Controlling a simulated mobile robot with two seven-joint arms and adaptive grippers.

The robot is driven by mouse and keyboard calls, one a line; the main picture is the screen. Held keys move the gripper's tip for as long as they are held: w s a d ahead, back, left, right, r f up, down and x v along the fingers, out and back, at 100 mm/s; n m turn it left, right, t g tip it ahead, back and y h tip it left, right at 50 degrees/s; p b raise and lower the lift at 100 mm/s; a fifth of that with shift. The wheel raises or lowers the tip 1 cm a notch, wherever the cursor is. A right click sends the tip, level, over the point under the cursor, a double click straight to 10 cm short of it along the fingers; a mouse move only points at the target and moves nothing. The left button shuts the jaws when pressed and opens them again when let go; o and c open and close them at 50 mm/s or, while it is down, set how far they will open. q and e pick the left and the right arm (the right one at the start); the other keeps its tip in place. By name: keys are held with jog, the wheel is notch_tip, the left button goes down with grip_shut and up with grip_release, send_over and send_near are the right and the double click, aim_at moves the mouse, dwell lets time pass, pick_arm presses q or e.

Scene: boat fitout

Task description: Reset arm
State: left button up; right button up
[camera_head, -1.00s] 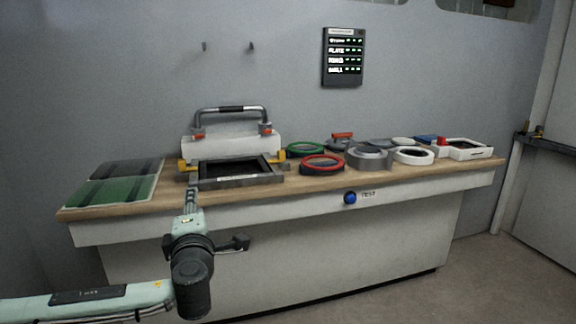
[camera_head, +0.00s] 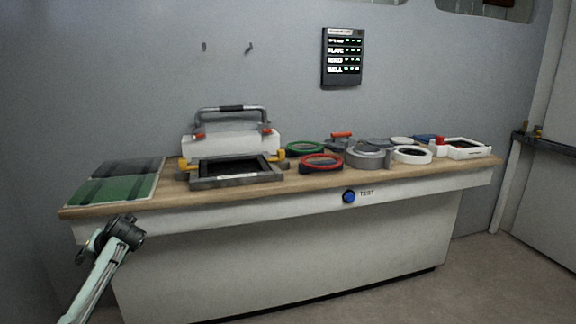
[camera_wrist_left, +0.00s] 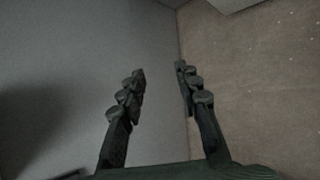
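My left arm (camera_head: 108,252) comes in at the lower left of the head view, bent in front of the bench's left end. I cannot make out its fingers there. In the left wrist view my left gripper (camera_wrist_left: 160,70) has its two fingers apart with nothing between them. Beyond them are a grey wall (camera_wrist_left: 85,50) and a brown speckled surface (camera_wrist_left: 260,75). My right gripper is in neither view.
A wooden-topped bench (camera_head: 230,198) carries a green panel (camera_head: 115,190), a white press with a handle (camera_head: 230,145), a red ring (camera_head: 321,162), a green ring (camera_head: 305,148), a grey housing (camera_head: 368,157) and a white tray (camera_head: 467,154). A blue button (camera_head: 348,197) is on its front.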

pick_arm(q)
notch_tip(320, 180, down, 4)
jog(key=s+a+g, duration=0.1)
jog(key=s+a, duration=0.1)
jog(key=w+d+r+n+t+h, duration=0.2)
jog(key=w+d+n+t+h, duration=0.25)
jog(key=n, duration=1.25)
jog(key=w+d+r+n+t+h, duration=0.1)
jog(key=w+d+r+n+t, duration=0.15)
jog(key=w+d+n, duration=0.9)
jog(key=s+a+f+n+g, duration=0.1)
jog(key=s+a+f+n, duration=0.3)
jog(key=s+f, duration=0.75)
jog(key=s+d+f+g+h, duration=0.15)
jog(key=s+d+f, duration=0.25)
jog(key=s+f, duration=0.9)
jog(key=s+d+f+g, duration=0.2)
jog(key=s+f, duration=0.4)
jog(key=s, duration=0.3)
jog(key=s+d+f+g, duration=0.2)
jog(key=s+f, duration=0.3)
jog(key=s, duration=0.5)
jog(key=s+d+f+g+h, duration=0.1)
jog(key=s+d+f+g, duration=0.1)
jog(key=s+f, duration=0.4)
jog(key=s, duration=0.3)
jog(key=shift+s+f, duration=0.35)
jog(key=shift+s, duration=0.05)
